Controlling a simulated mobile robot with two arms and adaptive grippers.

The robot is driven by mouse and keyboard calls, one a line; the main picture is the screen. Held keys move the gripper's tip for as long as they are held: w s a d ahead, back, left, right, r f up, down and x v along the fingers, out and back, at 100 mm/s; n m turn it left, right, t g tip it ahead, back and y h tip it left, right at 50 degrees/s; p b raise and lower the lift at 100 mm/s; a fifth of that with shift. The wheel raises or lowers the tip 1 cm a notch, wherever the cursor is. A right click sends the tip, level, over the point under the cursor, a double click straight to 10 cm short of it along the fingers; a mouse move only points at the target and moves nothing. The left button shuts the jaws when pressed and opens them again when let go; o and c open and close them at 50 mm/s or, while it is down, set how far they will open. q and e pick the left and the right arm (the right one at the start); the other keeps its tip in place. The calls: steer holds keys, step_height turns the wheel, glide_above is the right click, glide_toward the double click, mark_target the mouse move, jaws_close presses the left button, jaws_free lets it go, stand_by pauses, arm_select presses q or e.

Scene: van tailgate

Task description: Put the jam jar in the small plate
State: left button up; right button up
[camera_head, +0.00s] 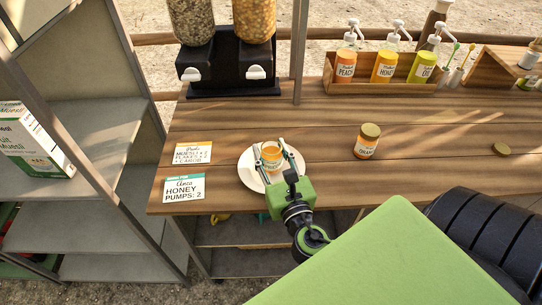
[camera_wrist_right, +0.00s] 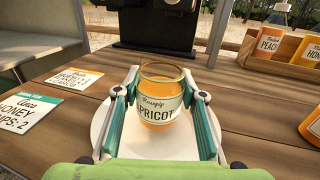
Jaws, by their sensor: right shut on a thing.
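An open jam jar (camera_head: 271,155) with orange contents is at the small white plate (camera_head: 250,178), upright. In the right wrist view its label on the jar (camera_wrist_right: 160,108) reads "Apricot", and the plate (camera_wrist_right: 100,122) shows beneath it. My right gripper (camera_head: 281,150) is around the jar and shut on it, with a finger on each side in the wrist view (camera_wrist_right: 162,100). I cannot tell whether the jar's base touches the plate. A second jar (camera_head: 367,141) with a gold lid stands to the right on the table. My left gripper is not in view.
A wooden caddy (camera_head: 352,88) with several pump bottles stands at the back. Two cards (camera_head: 184,187) lie left of the plate. A black cereal dispenser (camera_head: 228,72) stands behind. Shelves (camera_head: 100,170) are at the left.

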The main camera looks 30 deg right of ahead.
steer(key=shift+f, duration=0.55)
steer(key=o, duration=1.3)
steer(key=shift+f, duration=0.15)
steer(key=b+v, duration=0.3)
steer(key=v, duration=0.7)
steer(key=shift+s+a, duration=0.1)
steer(key=shift+s, duration=0.25)
steer(key=shift+s+a, duration=0.2)
steer(key=shift+s, duration=0.45)
